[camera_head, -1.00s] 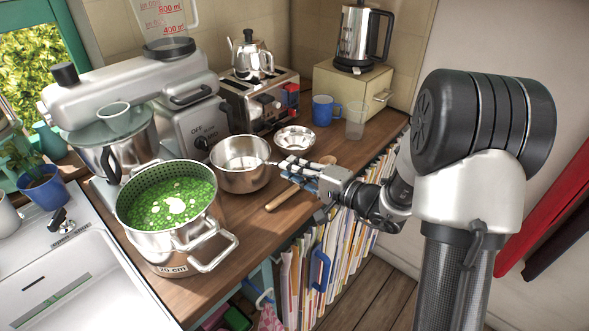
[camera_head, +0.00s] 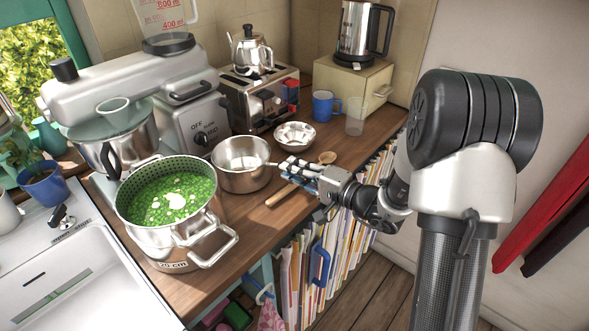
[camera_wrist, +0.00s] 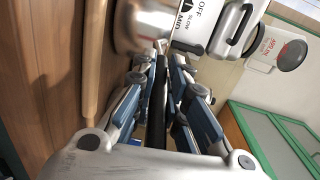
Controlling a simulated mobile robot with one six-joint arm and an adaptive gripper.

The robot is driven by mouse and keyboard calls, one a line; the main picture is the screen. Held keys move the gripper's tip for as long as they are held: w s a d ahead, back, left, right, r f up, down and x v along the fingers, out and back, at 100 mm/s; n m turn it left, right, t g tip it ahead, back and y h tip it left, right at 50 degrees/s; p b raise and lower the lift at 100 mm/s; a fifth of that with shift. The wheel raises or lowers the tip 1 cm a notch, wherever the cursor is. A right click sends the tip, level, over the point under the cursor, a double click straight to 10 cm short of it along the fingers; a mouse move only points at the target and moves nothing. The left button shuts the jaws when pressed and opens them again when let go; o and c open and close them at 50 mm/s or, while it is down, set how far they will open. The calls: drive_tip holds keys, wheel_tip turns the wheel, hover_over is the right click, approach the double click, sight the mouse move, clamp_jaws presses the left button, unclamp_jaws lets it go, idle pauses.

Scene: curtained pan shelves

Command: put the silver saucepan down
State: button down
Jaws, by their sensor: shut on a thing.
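The silver saucepan (camera_head: 241,176) is upright at the middle of the wooden counter, right of the big pot of peas. My gripper (camera_head: 285,165) reaches in from the right and is shut on the saucepan's handle. In the wrist view the saucepan (camera_wrist: 143,28) is beyond the fingertips, and its dark handle (camera_wrist: 157,105) runs back between the fingers (camera_wrist: 160,62).
The pot of peas (camera_head: 160,240) stands close on the left. A wooden spoon (camera_head: 281,195) lies under my gripper. A small metal bowl (camera_head: 294,135) is behind, with a toaster (camera_head: 259,98), blue mug (camera_head: 325,105) and glass (camera_head: 355,117). A mixer (camera_head: 130,90) stands behind left.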

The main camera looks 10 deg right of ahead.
drive_tip(key=shift+f, duration=0.15)
drive_tip(key=c, duration=1.5)
unclamp_jaws()
drive_tip(key=shift+f, duration=0.1)
drive_tip(key=shift+c, duration=0.2)
drive_tip(key=shift+f, duration=0.1)
drive_tip(key=c, duration=0.4)
drive_tip(key=shift+s+d, duration=0.1)
drive_tip(key=shift+v, duration=5.15)
